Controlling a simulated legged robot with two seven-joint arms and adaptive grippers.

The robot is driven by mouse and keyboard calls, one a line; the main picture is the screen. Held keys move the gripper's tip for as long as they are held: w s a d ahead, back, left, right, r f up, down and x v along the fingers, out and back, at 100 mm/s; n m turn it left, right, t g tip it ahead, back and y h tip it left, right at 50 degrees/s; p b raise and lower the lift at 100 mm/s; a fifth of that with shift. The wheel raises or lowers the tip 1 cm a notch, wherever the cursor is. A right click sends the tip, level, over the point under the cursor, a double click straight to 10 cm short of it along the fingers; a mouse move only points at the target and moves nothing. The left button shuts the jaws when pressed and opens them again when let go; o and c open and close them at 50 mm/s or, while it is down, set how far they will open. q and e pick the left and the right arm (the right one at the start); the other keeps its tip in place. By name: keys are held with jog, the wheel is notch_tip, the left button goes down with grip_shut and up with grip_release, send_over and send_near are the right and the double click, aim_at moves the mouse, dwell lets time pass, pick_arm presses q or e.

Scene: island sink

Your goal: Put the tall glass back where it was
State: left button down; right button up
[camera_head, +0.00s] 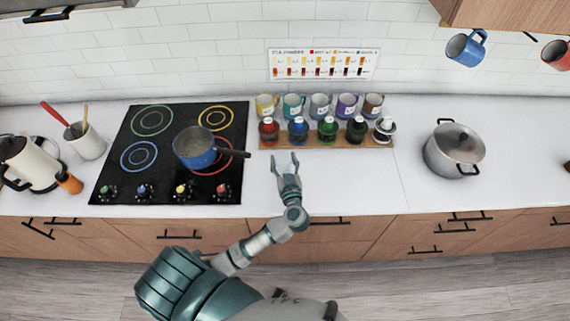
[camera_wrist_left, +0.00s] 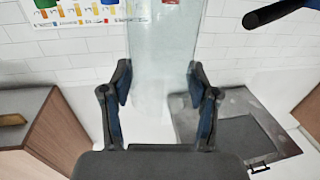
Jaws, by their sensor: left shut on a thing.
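A tall, clear, pale glass (camera_wrist_left: 163,50) stands between the two fingers of my left gripper (camera_wrist_left: 160,92) in the left wrist view. The gripper is shut on it, with a dark blue-padded finger on each side. The glass runs out of the top of that view, so its upper end is cut off. In the head view my left gripper (camera_head: 286,164) is over the white counter, just in front of the wooden rack. The clear glass is hard to make out there. My right gripper is in neither view.
A wooden rack (camera_head: 325,141) of coloured bottles and several mugs stands right behind the gripper. The black hob (camera_head: 130,186) with a blue pan (camera_head: 195,149) is at left, its handle pointing toward the rack. A steel pot (camera_head: 453,148) stands at right. Counter between rack and pot is clear.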

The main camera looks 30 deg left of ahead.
aim_at(282, 161)
pick_arm(q)
jog(key=shift+w+a+f, duration=0.4)
jog(key=shift+w+a, duration=0.2)
jog(key=f, duration=0.3)
jog(key=shift+a, duration=0.4)
jog(key=shift+d, duration=0.5)
jog(key=c, duration=0.7)
grip_release()
jog(key=shift+d, duration=0.1)
jog(key=o, duration=0.4)
jog(key=shift+s, duration=0.1)
jog(key=shift+a, duration=0.25)
jog(key=b+v, duration=0.1)
jog(key=v, duration=1.1)
jog(key=shift+d, duration=0.15)
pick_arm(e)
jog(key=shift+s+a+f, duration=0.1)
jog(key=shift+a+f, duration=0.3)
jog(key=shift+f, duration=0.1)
